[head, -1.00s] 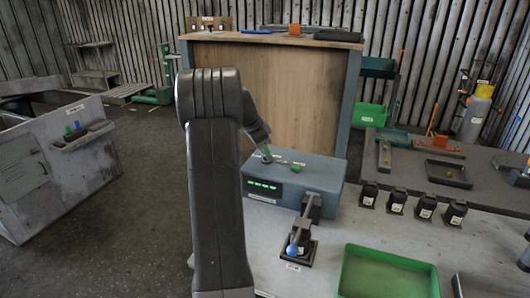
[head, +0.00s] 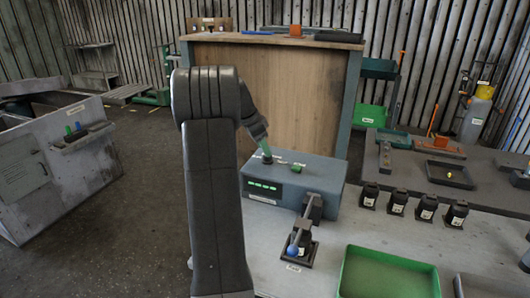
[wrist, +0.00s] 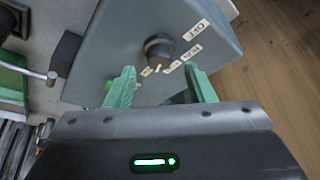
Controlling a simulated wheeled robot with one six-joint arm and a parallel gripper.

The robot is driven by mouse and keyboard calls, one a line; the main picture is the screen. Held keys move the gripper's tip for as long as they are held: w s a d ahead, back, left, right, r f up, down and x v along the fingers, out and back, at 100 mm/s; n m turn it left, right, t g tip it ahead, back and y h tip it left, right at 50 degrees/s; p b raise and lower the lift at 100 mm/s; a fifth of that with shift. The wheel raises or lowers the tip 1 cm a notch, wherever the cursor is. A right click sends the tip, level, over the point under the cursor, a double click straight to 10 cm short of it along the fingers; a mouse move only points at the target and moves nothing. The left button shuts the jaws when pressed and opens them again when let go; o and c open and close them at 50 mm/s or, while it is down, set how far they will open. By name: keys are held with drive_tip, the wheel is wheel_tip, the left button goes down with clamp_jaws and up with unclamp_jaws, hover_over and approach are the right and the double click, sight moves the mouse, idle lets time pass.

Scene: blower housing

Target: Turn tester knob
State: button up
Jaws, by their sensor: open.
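The tester is a blue-grey box (head: 325,182) on the bench, with a lit green display (head: 263,186) on its front. Its dark round knob (wrist: 158,47) stands on the labelled top face in the wrist view, with a pale pointer mark on its rim. My gripper (wrist: 160,69) has two green fingers, open and apart, with nothing between them. In the wrist picture the knob lies just beyond the fingertips, roughly centred on the gap. In the head view my gripper (head: 266,150) is over the tester's top left part, and the knob is largely hidden there.
A green button (head: 297,168) sits on the tester's top, right of my gripper. A lever fixture with a blue ball (head: 292,250) stands in front. A green tray (head: 388,275) and several black labelled blocks (head: 397,203) are to the right. A wooden panel (head: 270,100) rises behind.

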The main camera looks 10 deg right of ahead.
drive_tip(key=v, duration=1.1)
drive_tip(key=shift+f, duration=0.15)
drive_tip(key=x, duration=1.3)
drive_tip(key=shift+d+f, duration=0.2)
drive_tip(key=shift+f, duration=0.1)
drive_tip(key=shift+r, duration=0.1)
